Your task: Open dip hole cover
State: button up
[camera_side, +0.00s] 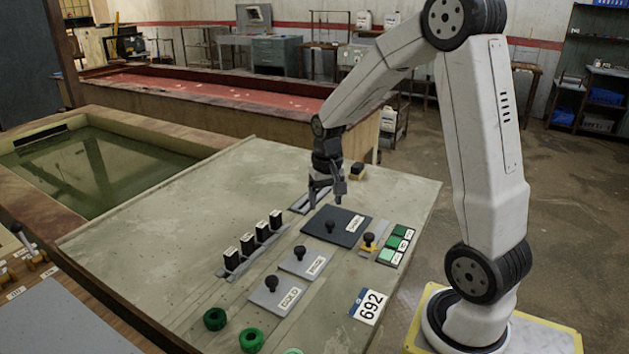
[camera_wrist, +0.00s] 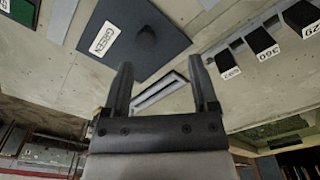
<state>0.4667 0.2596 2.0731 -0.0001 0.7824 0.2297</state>
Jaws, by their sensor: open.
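A dark grey square cover plate (camera_side: 346,218) with a black knob (camera_side: 330,226) and a white label lies flat on the bench. I cannot tell from the labels which is the dip hole cover. My gripper (camera_side: 326,201) is open and empty, pointing down just behind the dark plate. In the wrist view a narrow framed slot (camera_wrist: 160,92) lies between the fingers (camera_wrist: 161,72).
A row of black labelled blocks (camera_side: 247,245) stands left of the plates. Green round knobs (camera_side: 215,319) lie at the front. A water-filled tank (camera_side: 90,168) is beyond the bench's left edge.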

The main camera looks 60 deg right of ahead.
aim_at(331, 221)
jog(key=d, duration=0.1)
jog(key=d+m, duration=0.1)
jog(key=shift+d+r, duration=0.2)
jog(key=shift+d, duration=0.15)
jog(key=shift+f, duration=3.9)
grip_shut()
